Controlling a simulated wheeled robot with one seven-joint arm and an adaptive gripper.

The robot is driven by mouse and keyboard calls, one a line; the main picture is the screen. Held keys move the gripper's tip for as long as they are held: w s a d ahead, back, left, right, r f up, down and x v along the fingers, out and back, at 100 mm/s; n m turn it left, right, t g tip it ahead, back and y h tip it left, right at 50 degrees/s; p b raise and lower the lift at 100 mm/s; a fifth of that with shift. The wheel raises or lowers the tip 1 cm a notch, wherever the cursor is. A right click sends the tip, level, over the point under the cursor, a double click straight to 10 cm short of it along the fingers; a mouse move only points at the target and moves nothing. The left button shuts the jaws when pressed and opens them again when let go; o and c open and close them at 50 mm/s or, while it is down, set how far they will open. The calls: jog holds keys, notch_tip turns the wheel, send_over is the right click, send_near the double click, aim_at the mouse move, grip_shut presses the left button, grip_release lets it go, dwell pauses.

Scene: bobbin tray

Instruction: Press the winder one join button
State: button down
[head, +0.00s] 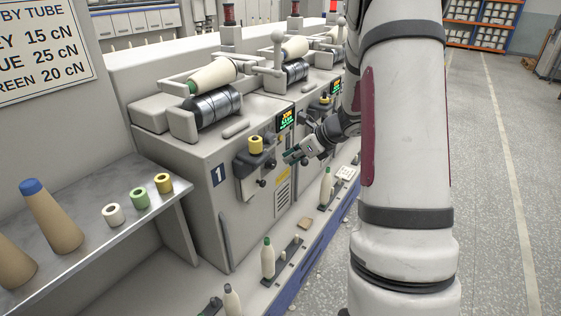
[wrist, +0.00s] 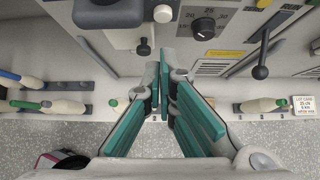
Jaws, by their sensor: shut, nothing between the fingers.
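Winder one (head: 190,150) is the near grey machine with a blue "1" plate (head: 219,175). A small lit display (head: 286,119) is on its front. My gripper (head: 291,156), with teal finger pads, is in front of this winder's panel. In the wrist view my gripper (wrist: 166,62) is shut and empty, with its tips below a white round knob or button (wrist: 162,13) and a black dial (wrist: 203,28) with numbers. I cannot tell which control is the join button. I see no clear contact between the fingertips and the panel.
A black-balled lever (wrist: 261,72) stands right of the fingers, and a small dark knob (wrist: 143,48) to their left. Tubes stand along the low ledge (head: 250,294). A shelf (head: 130,215) is at left.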

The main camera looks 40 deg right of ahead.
jog(key=v, duration=0.5)
jog(key=shift+s+d+p, duration=0.15)
jog(key=shift+s+p, duration=0.1)
jog(key=shift+p, duration=0.05)
jog(key=shift+r, duration=0.1)
dwell(0.4)
jog(key=s+a+r+n+g+y+p, duration=0.1)
jog(key=s+a+r+n+p, duration=0.1)
jog(key=s+a+r+n, duration=0.4)
jog(key=s+a+r+n+g+p, duration=0.1)
jog(key=a+r+n, duration=0.3)
jog(key=a, duration=0.4)
jog(key=s+a+r+n+g+y+p, duration=0.1)
jog(key=s+a+r+n+p, duration=0.1)
jog(key=s+a+r+n, duration=0.45)
jog(key=s+a+r+n+h+p, duration=0.2)
jog(key=s+a+r+n, duration=0.1)
jog(key=s+n, duration=0.4)
jog(key=s+a+r+n+g+h+p, duration=0.1)
jog(key=s+a+r+n+h+p, duration=0.1)
jog(key=s+n, duration=0.6)
jog(key=shift+s+a+r+h+p, duration=0.4)
jog(key=shift+s+a+r+h, duration=0.2)
jog(key=shift+s, duration=0.65)
jog(key=shift+n, duration=0.25)
dwell(1.6)
